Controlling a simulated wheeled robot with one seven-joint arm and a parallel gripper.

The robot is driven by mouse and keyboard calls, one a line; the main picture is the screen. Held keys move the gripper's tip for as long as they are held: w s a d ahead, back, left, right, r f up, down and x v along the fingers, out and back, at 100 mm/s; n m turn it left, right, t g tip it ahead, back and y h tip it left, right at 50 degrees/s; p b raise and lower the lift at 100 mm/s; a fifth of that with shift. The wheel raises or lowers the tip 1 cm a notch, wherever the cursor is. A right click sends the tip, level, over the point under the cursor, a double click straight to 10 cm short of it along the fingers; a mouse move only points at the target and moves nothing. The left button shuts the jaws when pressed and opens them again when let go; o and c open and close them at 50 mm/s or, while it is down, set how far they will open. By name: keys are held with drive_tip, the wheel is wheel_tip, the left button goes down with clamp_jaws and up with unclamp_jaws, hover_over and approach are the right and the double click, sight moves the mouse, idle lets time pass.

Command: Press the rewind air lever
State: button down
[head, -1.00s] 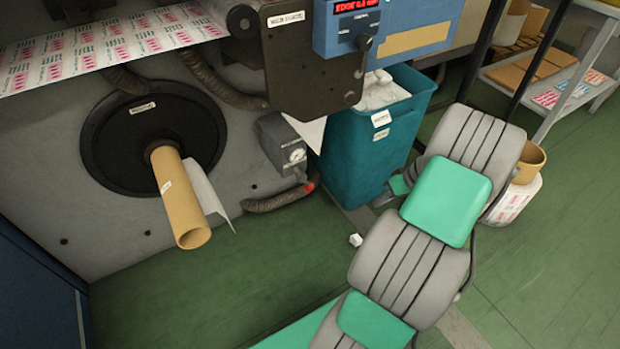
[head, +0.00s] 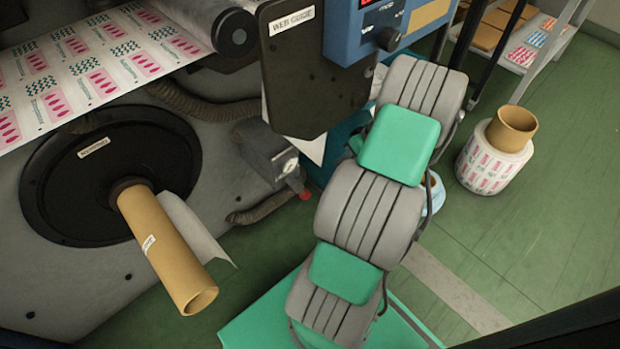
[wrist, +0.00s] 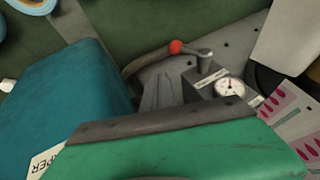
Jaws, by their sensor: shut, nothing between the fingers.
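The rewind air lever shows in the wrist view as a grey arm with a red ball knob (wrist: 176,47). It sits on a grey valve box with a round white gauge (wrist: 229,87). In the head view the red knob (head: 305,195) and the valve box (head: 268,155) are low on the machine face, left of my arm. My gripper (wrist: 163,76) shows in the wrist view as narrow grey fingers, shut and empty. The fingers appear just below the knob in the picture; I cannot tell whether they touch it. In the head view my arm hides the gripper.
A cardboard core (head: 165,250) with a loose paper tail sticks out from the black disc, left of the lever. The dark web guide box (head: 315,75) hangs above the valve box. A teal bin (wrist: 75,105) stands close by. Green floor at right is open, with a label roll (head: 490,165).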

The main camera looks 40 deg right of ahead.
sight(303, 192)
drive_tip(key=a+b+x, duration=0.1)
drive_tip(key=b+x, duration=0.1)
drive_tip(key=x, duration=0.4)
drive_tip(key=a+b+x, duration=0.1)
drive_tip(key=b+x, duration=0.2)
drive_tip(key=x, duration=0.3)
drive_tip(key=shift+a, duration=0.45)
